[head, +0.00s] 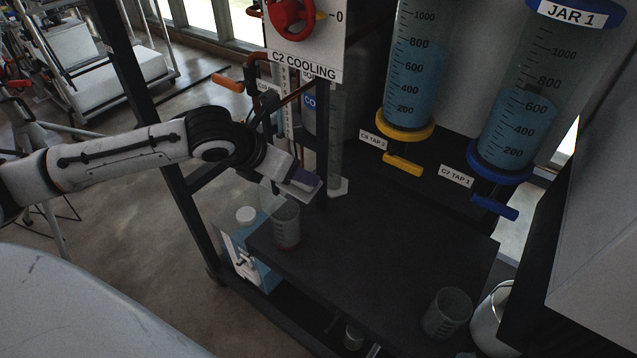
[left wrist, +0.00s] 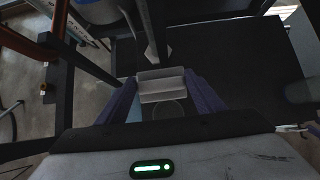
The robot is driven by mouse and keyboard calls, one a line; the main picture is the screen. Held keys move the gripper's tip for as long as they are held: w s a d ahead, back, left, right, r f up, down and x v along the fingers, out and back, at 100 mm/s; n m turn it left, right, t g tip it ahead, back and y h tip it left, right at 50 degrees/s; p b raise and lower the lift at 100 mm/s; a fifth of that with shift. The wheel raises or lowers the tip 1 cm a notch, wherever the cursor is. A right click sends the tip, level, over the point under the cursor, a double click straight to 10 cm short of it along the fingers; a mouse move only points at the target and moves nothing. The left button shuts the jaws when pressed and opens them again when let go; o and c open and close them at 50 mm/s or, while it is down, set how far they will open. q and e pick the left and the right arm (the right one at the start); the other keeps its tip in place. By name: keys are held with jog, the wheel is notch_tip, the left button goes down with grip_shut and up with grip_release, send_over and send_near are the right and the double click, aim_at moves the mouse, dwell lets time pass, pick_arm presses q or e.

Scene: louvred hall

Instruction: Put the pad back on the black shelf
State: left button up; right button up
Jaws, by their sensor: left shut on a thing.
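My left gripper (head: 298,187) is above the back left part of the black shelf (head: 385,275), near a dark upright post. In the left wrist view its purple fingers (left wrist: 162,92) are shut on a pale grey, block-like pad (left wrist: 162,84). The pad is held in the air above the shelf, whose dark top also shows in that view (left wrist: 235,75). My right gripper is in neither view.
A clear beaker (head: 286,228) stands on the shelf just below my left gripper. Another beaker (head: 447,314) stands at the front right. Yellow (head: 403,165) and blue (head: 495,207) taps overhang the back. The shelf's middle is clear.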

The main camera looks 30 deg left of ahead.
pick_arm(q)
jog(key=w, duration=0.1)
jog(key=w+f, duration=0.1)
jog(key=w, duration=0.2)
jog(key=shift+d+f, duration=0.15)
jog(key=shift+d, duration=0.25)
jog(key=f, duration=0.3)
jog(key=w+f+b, duration=0.1)
jog(key=f, duration=0.2)
jog(key=w+f+b, duration=0.1)
jog(key=f, duration=0.2)
jog(key=shift+w+d, duration=0.1)
jog(key=shift+w, duration=0.5)
jog(key=shift+w+d+r+g+p, duration=0.2)
jog(key=shift+w+g+p, duration=0.2)
jog(key=shift+g, duration=0.2)
jog(key=shift+w+g, duration=0.25)
jog(key=shift+g, duration=0.25)
jog(key=shift+w+g, duration=0.25)
jog(key=shift+g, duration=0.35)
notch_tip(320, 180, down, 2)
jog(key=shift+s+y, duration=0.15)
jog(key=shift+y, duration=0.15)
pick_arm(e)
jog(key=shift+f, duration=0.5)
